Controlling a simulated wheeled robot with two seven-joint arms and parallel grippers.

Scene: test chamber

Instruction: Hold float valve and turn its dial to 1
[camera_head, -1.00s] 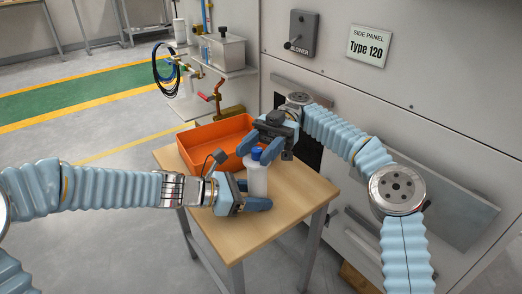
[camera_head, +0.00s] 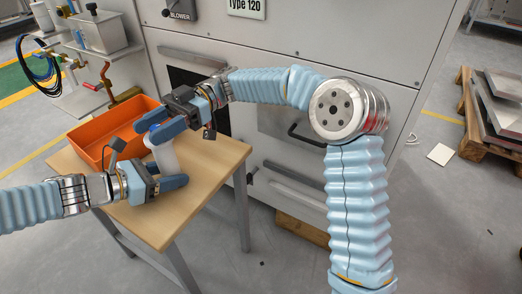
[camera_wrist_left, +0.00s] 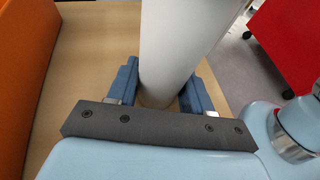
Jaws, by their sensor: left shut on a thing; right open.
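The float valve (camera_head: 165,158) is a white upright cylinder with a blue dial (camera_head: 154,128) on top, above the small wooden table. My left gripper (camera_head: 172,171) is shut around its lower body, and the left wrist view shows the white cylinder (camera_wrist_left: 182,45) between its two fingers. My right gripper (camera_head: 156,126) is open at the top of the valve, with its fingers on either side of the dial. The fingers partly hide the dial, so its setting cannot be read.
An orange bin (camera_head: 100,143) stands on the wooden table (camera_head: 215,160) behind the grippers. A grey cabinet with handles rises behind the table. A pallet with metal plates (camera_head: 495,115) stands at the right. The table's right part is clear.

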